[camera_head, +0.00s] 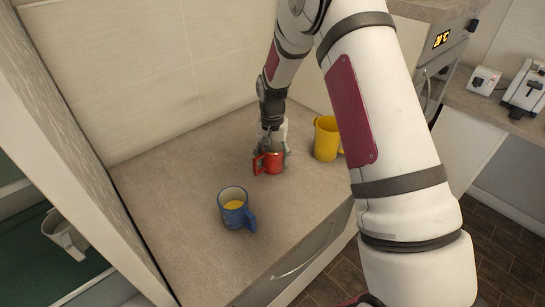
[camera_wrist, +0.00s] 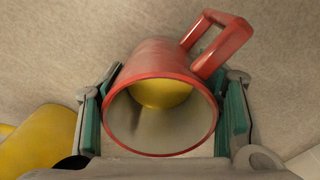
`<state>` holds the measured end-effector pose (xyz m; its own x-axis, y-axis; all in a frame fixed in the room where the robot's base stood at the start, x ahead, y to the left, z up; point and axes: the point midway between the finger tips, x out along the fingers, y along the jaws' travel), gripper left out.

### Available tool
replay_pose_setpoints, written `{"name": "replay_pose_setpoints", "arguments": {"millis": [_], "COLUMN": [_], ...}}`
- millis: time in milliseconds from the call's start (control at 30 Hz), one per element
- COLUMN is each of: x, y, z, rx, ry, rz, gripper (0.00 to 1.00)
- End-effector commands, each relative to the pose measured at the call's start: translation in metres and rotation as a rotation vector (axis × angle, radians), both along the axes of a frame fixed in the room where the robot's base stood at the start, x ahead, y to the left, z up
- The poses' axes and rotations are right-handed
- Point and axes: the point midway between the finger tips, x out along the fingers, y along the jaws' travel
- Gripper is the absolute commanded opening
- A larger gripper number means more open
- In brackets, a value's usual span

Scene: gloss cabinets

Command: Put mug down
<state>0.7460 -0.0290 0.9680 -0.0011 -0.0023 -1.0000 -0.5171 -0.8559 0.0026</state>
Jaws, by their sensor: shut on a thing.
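A red mug (camera_head: 272,163) is between the fingers of my gripper (camera_head: 271,156) over the countertop in the head view. In the wrist view the red mug (camera_wrist: 160,110) fills the middle, with its open rim toward the camera and its handle at the upper right. The inside looks pale with a yellow bottom. The green-padded fingers of my gripper (camera_wrist: 162,115) close on it from both sides. The mug looks upright at or very near the counter surface; I cannot tell whether its base touches.
The beige countertop (camera_head: 180,190) has a blue mug (camera_head: 234,208) at the front and a yellow mug (camera_head: 326,140) close to the right of my gripper. The yellow mug also shows in the wrist view (camera_wrist: 38,142). A wall stands behind. Free counter lies to the left.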

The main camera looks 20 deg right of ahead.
Motion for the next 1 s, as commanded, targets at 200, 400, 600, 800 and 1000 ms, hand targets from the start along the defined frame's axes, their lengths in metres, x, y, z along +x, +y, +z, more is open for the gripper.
{"name": "replay_pose_setpoints", "arguments": {"millis": [200, 400, 600, 800, 1000], "x": [0.000, 0.000, 0.001, 0.002, 0.002], "y": [0.000, 0.000, 0.000, 0.000, 0.000], "z": [-0.002, -0.002, 0.005, 0.037, 0.079], "rx": [0.000, 0.000, 0.000, 0.000, 0.000], "ry": [0.000, 0.000, -0.001, -0.004, -0.004], "rz": [0.000, 0.000, 0.000, 0.000, 0.001], "gripper": [0.79, 0.79, 0.79, 0.79, 0.79]}}
